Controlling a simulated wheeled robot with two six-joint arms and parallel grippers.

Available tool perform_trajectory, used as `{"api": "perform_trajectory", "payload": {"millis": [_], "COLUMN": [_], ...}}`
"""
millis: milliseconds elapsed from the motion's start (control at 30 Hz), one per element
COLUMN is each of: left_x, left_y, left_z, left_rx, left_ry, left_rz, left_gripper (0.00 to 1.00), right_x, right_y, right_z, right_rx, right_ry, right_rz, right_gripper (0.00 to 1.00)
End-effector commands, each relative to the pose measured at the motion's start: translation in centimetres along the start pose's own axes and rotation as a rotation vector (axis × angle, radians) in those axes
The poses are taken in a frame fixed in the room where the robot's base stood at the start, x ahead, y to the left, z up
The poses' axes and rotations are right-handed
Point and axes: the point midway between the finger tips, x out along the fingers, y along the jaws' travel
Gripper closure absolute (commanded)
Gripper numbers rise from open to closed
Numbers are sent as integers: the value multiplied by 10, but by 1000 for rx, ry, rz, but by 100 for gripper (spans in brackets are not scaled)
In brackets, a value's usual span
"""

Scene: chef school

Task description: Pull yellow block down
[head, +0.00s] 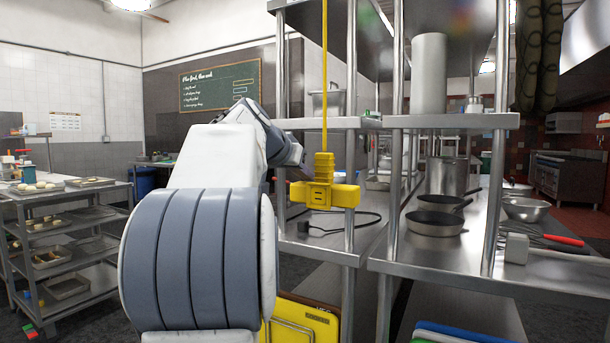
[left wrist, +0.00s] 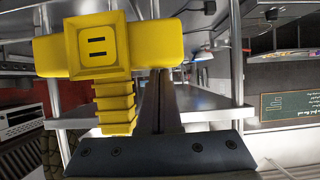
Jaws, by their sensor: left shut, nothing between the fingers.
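The yellow block (head: 318,195), a pendant with a ribbed neck, hangs from a yellow cord in front of the steel shelf unit. It has a square face with two dark slots and short side arms. It also shows large and upside down in the left wrist view (left wrist: 97,50). My left gripper (left wrist: 158,82) is shut and empty. Its dark fingers point up close beside the block's ribbed neck; I cannot tell if they touch. In the head view my own arm mostly hides this gripper, which lies just left of the neck. My right gripper is not in view.
Steel shelf posts (head: 350,120) stand right behind the block. A black pan (head: 434,222), a pot (head: 446,176) and a metal bowl (head: 525,208) stand on the shelves to the right. A rack with trays (head: 65,220) is at the left.

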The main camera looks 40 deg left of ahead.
Motion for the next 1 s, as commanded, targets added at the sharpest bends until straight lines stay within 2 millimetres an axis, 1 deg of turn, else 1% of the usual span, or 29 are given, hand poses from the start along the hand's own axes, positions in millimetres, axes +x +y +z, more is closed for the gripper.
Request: {"api": "perform_trajectory", "payload": {"millis": [233, 367, 567, 1000], "left_x": [1, 5, 1, -15], "left_y": [0, 0, 0, 0], "left_z": [2, 10, 3, -30], "left_rx": [0, 0, 0, 1], "left_ry": [-5, -5, -5, -1], "left_rz": [1, 1, 0, 0], "left_gripper": [100, 100, 100, 100], "right_x": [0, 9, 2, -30], "right_y": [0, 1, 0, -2], "right_z": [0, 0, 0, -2], "right_rx": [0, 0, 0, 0], "right_ry": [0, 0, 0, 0], "right_rz": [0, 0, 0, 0], "right_gripper": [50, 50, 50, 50]}}
